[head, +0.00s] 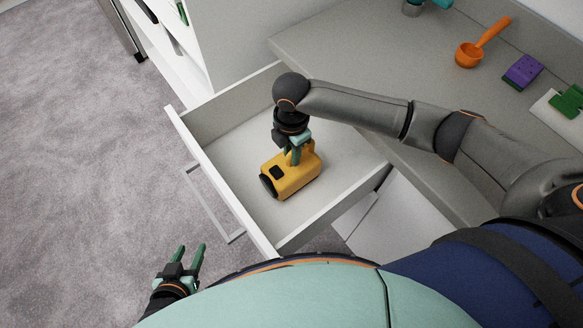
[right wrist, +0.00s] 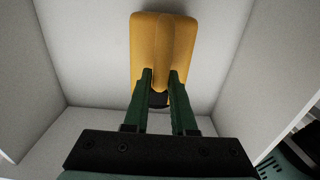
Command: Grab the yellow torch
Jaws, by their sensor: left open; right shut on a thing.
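The yellow torch (head: 293,181) is in the open white drawer (head: 346,140). It is a boxy yellow body with a dark front end and a dark patch on its side. My right gripper (head: 294,155) reaches down into the drawer and is shut on the torch's top part. In the right wrist view the torch (right wrist: 163,50) lies between and beyond the green fingers (right wrist: 160,85). I cannot tell whether the torch touches the drawer floor. My left gripper (head: 188,259) is open and empty, low at the left over the carpet.
The drawer has a front handle (head: 212,200) and walls around the torch. The grey counter (head: 400,75) beside it holds an orange scoop (head: 470,55), a purple-and-green sponge (head: 523,72) and a green object (head: 568,101). Carpet (head: 80,150) at the left is clear.

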